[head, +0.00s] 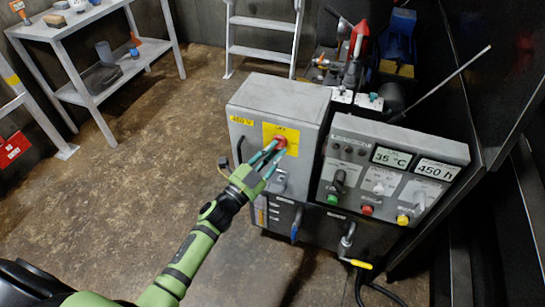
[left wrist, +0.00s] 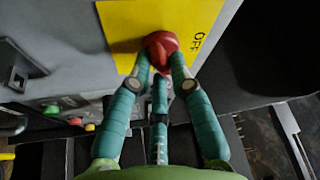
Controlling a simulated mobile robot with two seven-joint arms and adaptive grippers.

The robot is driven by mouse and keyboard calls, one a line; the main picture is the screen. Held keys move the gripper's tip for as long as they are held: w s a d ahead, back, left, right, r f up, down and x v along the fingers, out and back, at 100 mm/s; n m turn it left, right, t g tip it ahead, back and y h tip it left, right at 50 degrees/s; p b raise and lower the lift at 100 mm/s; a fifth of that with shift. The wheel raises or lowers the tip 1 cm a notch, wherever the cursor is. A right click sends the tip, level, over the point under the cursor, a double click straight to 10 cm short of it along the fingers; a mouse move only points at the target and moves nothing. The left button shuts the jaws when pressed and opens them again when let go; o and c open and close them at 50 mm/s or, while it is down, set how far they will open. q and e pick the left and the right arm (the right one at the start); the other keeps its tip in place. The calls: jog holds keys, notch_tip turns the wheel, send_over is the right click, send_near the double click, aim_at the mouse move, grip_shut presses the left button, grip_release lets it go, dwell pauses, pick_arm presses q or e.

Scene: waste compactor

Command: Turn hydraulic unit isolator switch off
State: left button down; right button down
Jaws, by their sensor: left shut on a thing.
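The isolator switch is a red knob (head: 280,141) on a yellow plate (head: 289,132), on the front of a grey cabinet (head: 246,107) marked 450 V. In the left wrist view the red knob (left wrist: 160,46) sits at top centre, and the yellow plate (left wrist: 120,22) shows the word OFF to its right. My left gripper (head: 272,150) reaches the knob from the lower left; in the wrist view its teal fingers (left wrist: 160,75) are closed around the knob's near side. The fingertips partly cover the knob, so its exact angle is hard to tell. My right gripper is not in view.
A control panel (head: 393,165) with displays, knobs and coloured buttons stands right of the cabinet. Below are valve handles, one yellow (head: 356,263). A metal shelf (head: 97,77) stands at upper left and a ladder (head: 262,33) at the back. The floor at left is mostly clear.

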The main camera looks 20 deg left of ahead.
pick_arm(q)
jog(key=n+t+y+b, duration=0.1)
jog(key=n, duration=0.5)
jog(key=shift+d+f+t+y+b, duration=0.15)
jog(key=shift+d+t+y+b, duration=0.05)
jog(key=shift+t+y+b, duration=0.2)
jog(key=n+y, duration=0.1)
jog(key=n, duration=0.2)
jog(key=n+t+y, duration=0.1)
jog(key=n+y, duration=0.1)
jog(key=n, duration=0.1)
jog(key=n+y, duration=0.1)
jog(key=n, duration=0.2)
jog(key=shift+d+n+t+y, duration=0.25)
jog(key=shift+n+t+y, duration=0.05)
jog(key=shift+n+y, duration=0.1)
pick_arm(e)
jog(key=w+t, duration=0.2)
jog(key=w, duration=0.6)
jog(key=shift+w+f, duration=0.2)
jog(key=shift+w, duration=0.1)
pick_arm(q)
jog(key=shift+n, duration=0.3)
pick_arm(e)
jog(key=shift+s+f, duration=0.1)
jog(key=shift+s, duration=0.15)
